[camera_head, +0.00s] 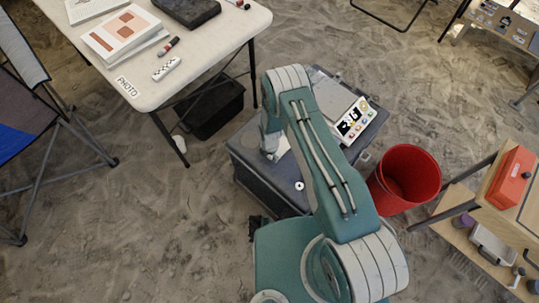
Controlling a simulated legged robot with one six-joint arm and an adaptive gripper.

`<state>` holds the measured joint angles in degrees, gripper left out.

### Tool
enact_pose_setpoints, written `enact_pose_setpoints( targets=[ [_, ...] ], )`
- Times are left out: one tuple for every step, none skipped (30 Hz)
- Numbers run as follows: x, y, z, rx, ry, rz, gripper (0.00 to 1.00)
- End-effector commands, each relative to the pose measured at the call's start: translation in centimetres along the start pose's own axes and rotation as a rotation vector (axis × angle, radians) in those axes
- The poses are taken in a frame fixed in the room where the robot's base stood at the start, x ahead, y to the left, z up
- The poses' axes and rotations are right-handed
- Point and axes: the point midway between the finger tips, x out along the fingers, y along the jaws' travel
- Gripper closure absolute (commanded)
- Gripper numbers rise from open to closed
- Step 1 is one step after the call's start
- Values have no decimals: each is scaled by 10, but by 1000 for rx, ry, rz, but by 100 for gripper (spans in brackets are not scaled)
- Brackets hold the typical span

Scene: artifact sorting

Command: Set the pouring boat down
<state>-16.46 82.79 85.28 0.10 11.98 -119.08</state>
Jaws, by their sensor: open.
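My gripper (270,151) points down over the left part of the dark grey case (255,168). It is small in the picture and partly hidden by my own arm; it is open. I cannot make out the pouring boat; my arm covers much of the case top. A pale flat patch shows beside my gripper, and I cannot tell what it is. A small white round thing with a dark centre (299,186) lies on the case near its front edge.
A white table (205,52) at upper left holds papers, a scale bar, a marker and a dark box. A control panel (354,120) is on the case's right. A red bucket (405,175) stands right of it. A wooden shelf (460,200) with a red box is farther right.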

Motion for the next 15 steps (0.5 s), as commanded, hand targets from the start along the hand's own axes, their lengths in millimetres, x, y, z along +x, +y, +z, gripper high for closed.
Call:
enact_pose_setpoints(
  targets=[
    [-6, 1, 0, 0, -1, 1, 24],
    [-10, 1, 1, 0, -1, 2, 24],
    [-16, 1, 1, 0, -1, 3, 24],
    [-21, 1, 1, 0, -2, 3, 24],
    [-26, 1, 1, 0, -2, 3, 24],
    [-34, 1, 1, 0, -2, 3, 24],
    [-39, 2, 1, 0, -2, 3, 24],
    [-45, 2, 1, 0, -2, 3, 24],
    [-52, 1, 1, 0, -2, 3, 24],
    [-58, 1, 1, 0, -2, 3, 24],
    [-63, 1, 0, 0, -1, 2, 24],
    [-71, 1, 1, 0, -2, 3, 24],
    [-76, 1, 1, 0, -1, 2, 24],
    [-82, 1, 1, 0, -2, 3, 24],
    [-88, 1, 0, 0, -1, 3, 24]
  ],
)
